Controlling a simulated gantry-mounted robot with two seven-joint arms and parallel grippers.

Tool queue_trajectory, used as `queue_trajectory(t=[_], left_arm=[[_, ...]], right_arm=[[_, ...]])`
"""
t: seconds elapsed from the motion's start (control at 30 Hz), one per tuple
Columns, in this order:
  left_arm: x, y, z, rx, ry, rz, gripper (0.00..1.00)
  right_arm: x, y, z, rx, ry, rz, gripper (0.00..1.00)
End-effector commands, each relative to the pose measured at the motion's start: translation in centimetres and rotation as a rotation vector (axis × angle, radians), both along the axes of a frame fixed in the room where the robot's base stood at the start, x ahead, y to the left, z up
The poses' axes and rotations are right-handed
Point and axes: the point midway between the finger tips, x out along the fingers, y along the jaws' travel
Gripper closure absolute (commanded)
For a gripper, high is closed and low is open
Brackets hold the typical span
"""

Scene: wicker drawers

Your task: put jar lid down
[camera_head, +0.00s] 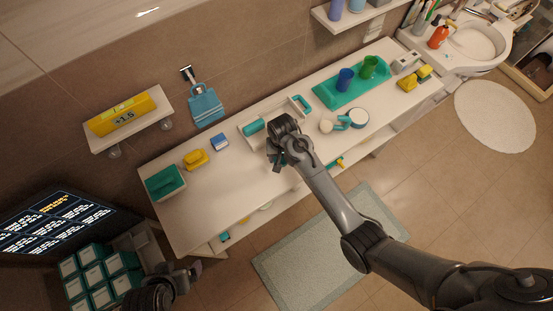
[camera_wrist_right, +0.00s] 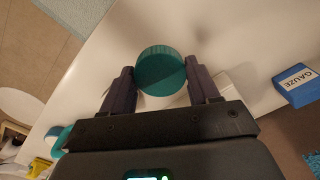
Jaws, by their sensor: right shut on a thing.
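The jar lid (camera_wrist_right: 160,66), round and teal, sits between the two fingers of my right gripper (camera_wrist_right: 160,82) in the right wrist view. That gripper is shut on it, over the white counter (camera_wrist_right: 238,48). In the head view my right gripper (camera_head: 280,155) is above the middle of the counter, at the front of a white tray, and hides the lid. I cannot tell whether the lid touches the counter. My left gripper (camera_head: 182,276) is low at the left, dark and unclear.
The white tray (camera_head: 283,112) holds a teal roll (camera_head: 253,127). A blue-and-white gauze box (camera_head: 220,142), yellow item (camera_head: 195,159) and teal box (camera_head: 165,182) stand left. A teal tray (camera_head: 345,93) with two cups is right. The counter's front left is clear.

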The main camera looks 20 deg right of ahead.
Motion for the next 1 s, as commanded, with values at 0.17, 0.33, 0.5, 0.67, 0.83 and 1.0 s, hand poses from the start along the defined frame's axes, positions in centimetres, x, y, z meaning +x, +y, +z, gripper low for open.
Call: queue_trajectory(t=[0.17,0.33,0.5,0.67,0.83,1.0], left_arm=[[0.0,0.0,-0.3,0.0,0.0,0.0,0.06],[0.0,0.0,-0.3,0.0,0.0,0.0,0.06],[0.0,0.0,-0.4,0.0,0.0,0.0,0.06],[0.0,0.0,-0.4,0.0,-0.001,0.0,0.06],[0.0,0.0,-0.4,0.0,-0.001,0.0,0.06],[0.0,0.0,-0.5,0.0,-0.001,0.0,0.06]], right_arm=[[1.4,0.8,-1.0,0.0,-0.001,0.0,0.76],[1.7,1.0,-1.4,-0.001,0.001,-0.001,0.76],[1.6,0.9,-3.4,-0.001,0.003,-0.001,0.76],[1.7,0.9,-5.0,-0.001,0.001,-0.001,0.76],[1.7,1.0,-5.2,0.0,-0.001,-0.001,0.76],[1.7,1.0,-5.2,0.0,-0.001,-0.001,0.76]])
